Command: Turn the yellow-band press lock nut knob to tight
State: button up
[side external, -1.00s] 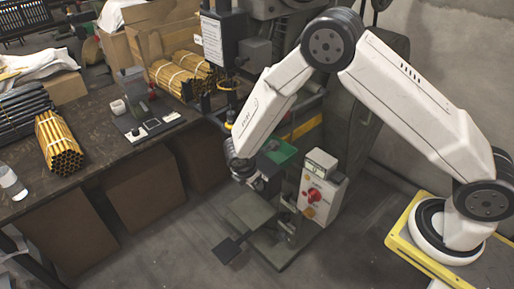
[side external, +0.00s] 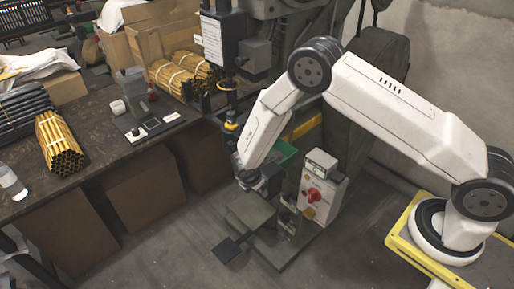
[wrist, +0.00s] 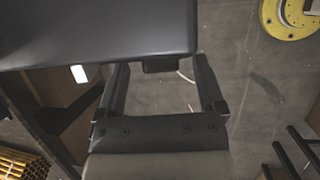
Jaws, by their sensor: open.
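The press with the yellow band (side external: 303,127) stands behind my forearm in the side view, partly covered by it. My gripper (side external: 262,187) is low in front of this press, above its grey lower plate (side external: 250,210); its fingers are too small there to make out. In the wrist view my gripper (wrist: 162,80) is open, with two dark fingers apart and nothing held. A dark block (wrist: 163,66) under the edge of a large dark plate (wrist: 100,30) shows between the fingertips. I cannot tell whether it is the lock nut knob, and I cannot make out the knob in the side view.
A white control box (side external: 318,190) with a red knob (side external: 313,195) stands right of my gripper. A green part (side external: 287,153) sits behind my wrist. The workbench (side external: 100,165) at left holds yellow tube bundles (side external: 60,145).

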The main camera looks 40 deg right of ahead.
jog(key=shift+d+f, duration=0.15)
jog(key=shift+f, duration=0.15)
grip_shut()
